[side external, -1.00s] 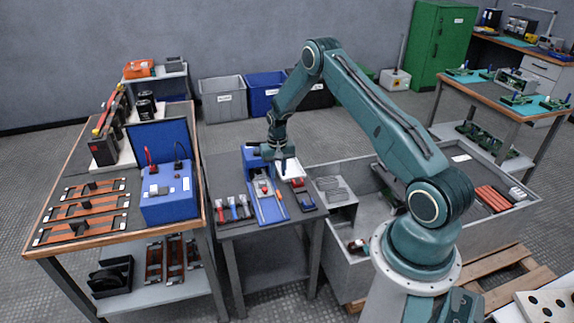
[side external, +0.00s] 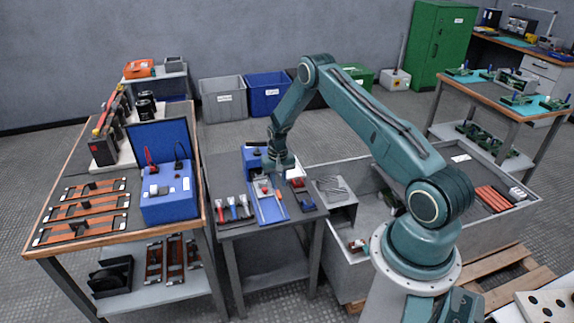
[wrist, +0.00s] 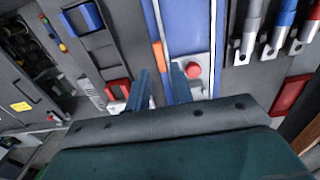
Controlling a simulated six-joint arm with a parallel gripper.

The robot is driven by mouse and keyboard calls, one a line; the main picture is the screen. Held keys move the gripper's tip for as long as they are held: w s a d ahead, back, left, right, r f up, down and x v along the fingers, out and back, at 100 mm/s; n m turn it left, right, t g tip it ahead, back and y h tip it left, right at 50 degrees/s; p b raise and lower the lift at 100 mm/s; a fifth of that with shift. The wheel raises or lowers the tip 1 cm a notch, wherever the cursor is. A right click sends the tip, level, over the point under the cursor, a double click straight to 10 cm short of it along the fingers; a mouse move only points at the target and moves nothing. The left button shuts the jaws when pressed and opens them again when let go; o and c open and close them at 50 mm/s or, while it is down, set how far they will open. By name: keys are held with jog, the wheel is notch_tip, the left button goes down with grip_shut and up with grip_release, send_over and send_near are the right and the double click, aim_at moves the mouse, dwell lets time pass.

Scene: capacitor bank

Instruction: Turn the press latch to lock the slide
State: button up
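The press is a blue fixture with a long blue base plate (side external: 271,209) on the small grey table. The base plate also shows in the wrist view (wrist: 187,28) with a grey strip along it. An orange bar (wrist: 159,53) and a red round knob (wrist: 193,70) sit on it; I cannot tell which part is the latch. My gripper (wrist: 160,84) is open over the fixture, its two blue-grey fingers apart with nothing seen between them. The red knob is just right of the right fingertip. In the side view my gripper (side external: 280,170) hides part of the press.
Several tools with red, blue and grey handles (wrist: 285,20) lie beside the base plate. A red-framed part (wrist: 118,90) lies left of the fingers. A grey bin (side external: 335,190) stands right of the table, and a bench with a blue box (side external: 168,203) stands left.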

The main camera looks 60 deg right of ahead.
aim_at(279, 193)
jog(key=shift+f, duration=2)
jog(key=shift+c, duration=0.4)
grip_shut()
